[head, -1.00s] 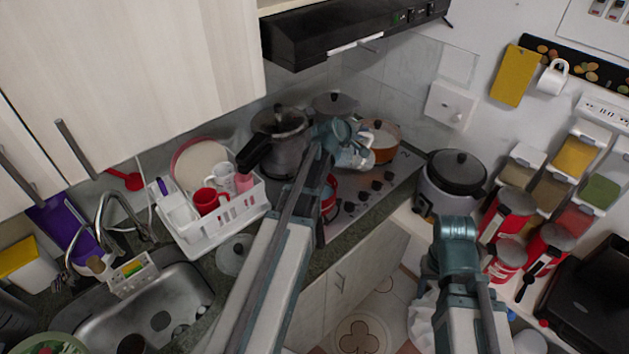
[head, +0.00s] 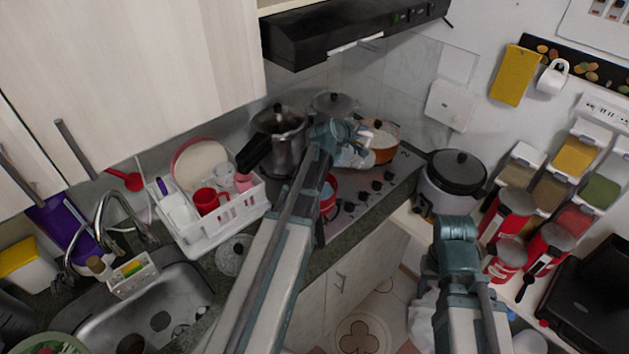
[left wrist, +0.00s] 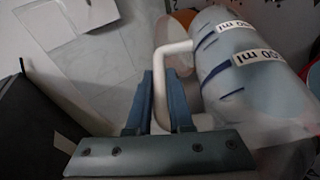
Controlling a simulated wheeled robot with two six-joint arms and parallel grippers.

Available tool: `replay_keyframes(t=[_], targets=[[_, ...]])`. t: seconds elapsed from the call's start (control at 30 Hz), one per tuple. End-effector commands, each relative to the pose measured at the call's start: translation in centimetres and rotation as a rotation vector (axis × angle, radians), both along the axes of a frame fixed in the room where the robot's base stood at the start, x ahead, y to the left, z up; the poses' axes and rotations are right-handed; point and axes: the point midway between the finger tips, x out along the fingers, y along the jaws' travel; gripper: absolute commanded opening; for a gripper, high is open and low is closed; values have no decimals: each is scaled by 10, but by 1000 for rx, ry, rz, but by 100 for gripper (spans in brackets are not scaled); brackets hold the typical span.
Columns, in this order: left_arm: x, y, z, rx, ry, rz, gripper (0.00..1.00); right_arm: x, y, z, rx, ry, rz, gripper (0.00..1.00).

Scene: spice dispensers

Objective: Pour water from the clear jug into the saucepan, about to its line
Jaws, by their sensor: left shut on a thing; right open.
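My left gripper (head: 342,140) is shut on the white handle of the clear jug (head: 356,154), held over the hob. In the left wrist view, the blue fingers of my left gripper (left wrist: 155,88) close around the handle. The jug (left wrist: 240,85) there lies tilted, with dark blue marks and "ml" labels; its water level is hard to tell. A red pot (head: 328,194), possibly the saucepan, stands on the hob, partly hidden by my left arm; its line and contents are unclear. My right arm shows at lower right, its fingertips hidden.
A steel pressure cooker (head: 279,135) and a grey lidded pot (head: 334,104) stand behind my left wrist. An orange pan (head: 384,152) is just beyond the jug. A rice cooker (head: 455,182) stands right of the hob. A white dish rack (head: 225,222) is at left.

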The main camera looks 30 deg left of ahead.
Motion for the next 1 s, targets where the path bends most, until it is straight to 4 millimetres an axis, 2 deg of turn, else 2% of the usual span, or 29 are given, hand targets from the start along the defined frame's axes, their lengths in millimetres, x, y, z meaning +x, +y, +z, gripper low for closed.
replay_keyframes(t=[0.17, 0.47, 0.77, 1.0], targets=[[4, -2, -1, 12, 17, -1, 0, 0, 0, 2, 0, 0, 0, 50], [25, -14, -45, 177, 256, -3, 0, 0, 0, 2, 0, 0, -1, 50], [25, -16, -51, 200, 290, -2, 0, 0, 0, 1, 0, 0, 0, 50], [41, -26, -73, 273, 398, -4, 0, 0, 0, -6, 0, 0, 1, 50]])
